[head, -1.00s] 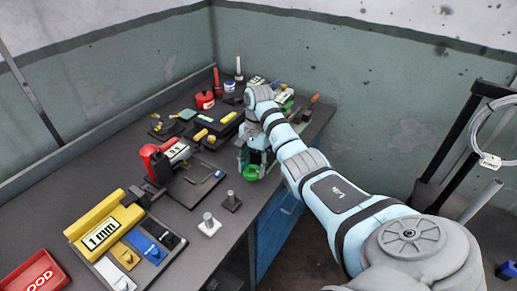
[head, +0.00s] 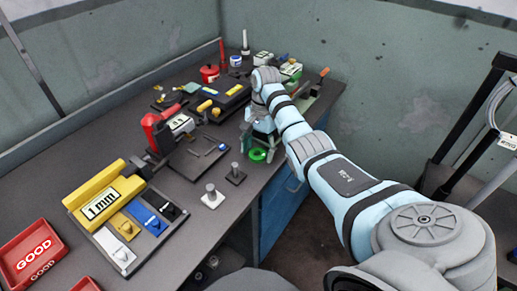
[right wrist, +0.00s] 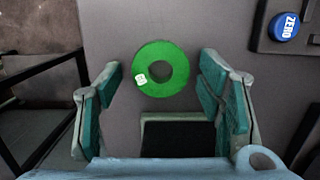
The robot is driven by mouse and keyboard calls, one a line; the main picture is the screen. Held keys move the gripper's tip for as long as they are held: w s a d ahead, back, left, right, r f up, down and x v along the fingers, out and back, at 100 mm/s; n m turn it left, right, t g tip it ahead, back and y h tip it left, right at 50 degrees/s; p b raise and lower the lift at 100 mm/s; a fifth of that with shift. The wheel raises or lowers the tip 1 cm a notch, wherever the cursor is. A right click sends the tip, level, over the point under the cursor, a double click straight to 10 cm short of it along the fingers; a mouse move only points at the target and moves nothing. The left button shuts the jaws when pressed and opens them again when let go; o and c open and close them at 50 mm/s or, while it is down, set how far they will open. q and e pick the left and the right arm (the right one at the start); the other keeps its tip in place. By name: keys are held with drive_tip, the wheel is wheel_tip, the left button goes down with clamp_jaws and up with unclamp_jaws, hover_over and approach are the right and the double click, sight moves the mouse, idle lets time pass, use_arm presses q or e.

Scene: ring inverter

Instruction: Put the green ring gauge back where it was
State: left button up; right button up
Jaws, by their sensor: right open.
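The green ring gauge (head: 257,154) is near the front edge of the bench, under my right gripper (head: 257,138). In the right wrist view the ring (right wrist: 151,70) shows its flat face, with a small white label at its left. My right gripper (right wrist: 160,90) is open, its fingers on either side of the ring with gaps between; nothing is gripped. Two grey posts on square bases, one pale (head: 212,195) and one dark (head: 236,174), stand left of the ring and carry no ring. My left gripper is not in view.
A yellow 1 mm block (head: 104,203) and a red GOOD tray (head: 30,255) are further left. Various tools fill the bench's far end.

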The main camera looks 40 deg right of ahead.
sight(260, 151)
drive_tip(key=shift+r, duration=0.1)
drive_tip(key=r, duration=0.1)
drive_tip(key=r+p, duration=0.1)
drive_tip(key=r, duration=0.3)
drive_tip(key=shift+w+d, duration=0.15)
drive_tip(key=shift+d, duration=0.2)
wheel_tip(260, 151, up, 7)
drive_tip(key=d+p, duration=0.1)
drive_tip(key=p, duration=0.5)
drive_tip(key=shift+w, duration=0.15)
